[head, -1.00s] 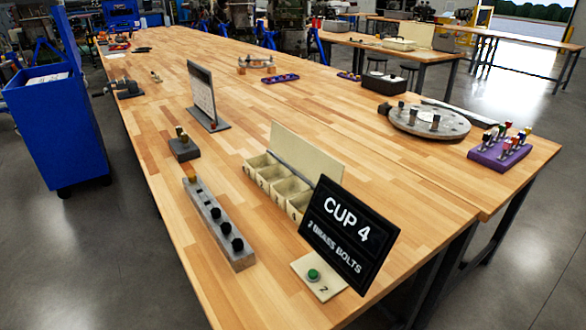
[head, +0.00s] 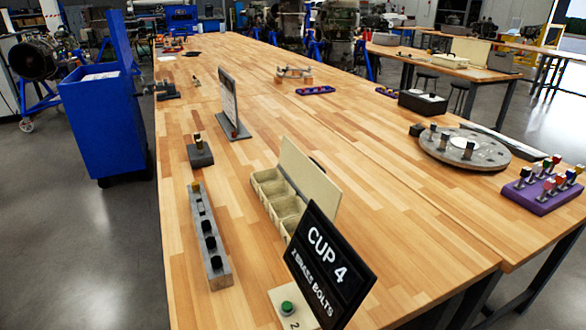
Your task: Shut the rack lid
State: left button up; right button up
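The cream rack (head: 266,196) sits on the wooden bench in the head view, with several open compartments in a row. Its lid (head: 308,180) stands raised along the rack's right side, leaning up and away from the compartments. The black sign reading "CUP 4, 2 BRASS BOLTS" (head: 325,265) hides the rack's near end. The compartments look empty from here, but the nearest one is partly hidden. Neither of my grippers is in view.
A green button on a cream plate (head: 287,308) is in front. A small grey block (head: 200,155), an upright panel (head: 229,101), a round grey plate (head: 435,155) and a purple stand (head: 541,198) are farther out.

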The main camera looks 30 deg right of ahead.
aim_at(309, 176)
jog(key=l, duration=0.4)
jog(key=k+l+u, duration=0.1)
jog(key=l, duration=0.3)
jog(key=k+l, duration=0.15)
jog(key=l, duration=0.25)
jog(key=k+l+u, duration=0.1)
jog(key=l, duration=0.3)
jog(key=k+l, duration=0.1)
jog(key=l, duration=0.3)
jog(key=k+l+u, duration=0.1)
jog(key=l, duration=0.3)
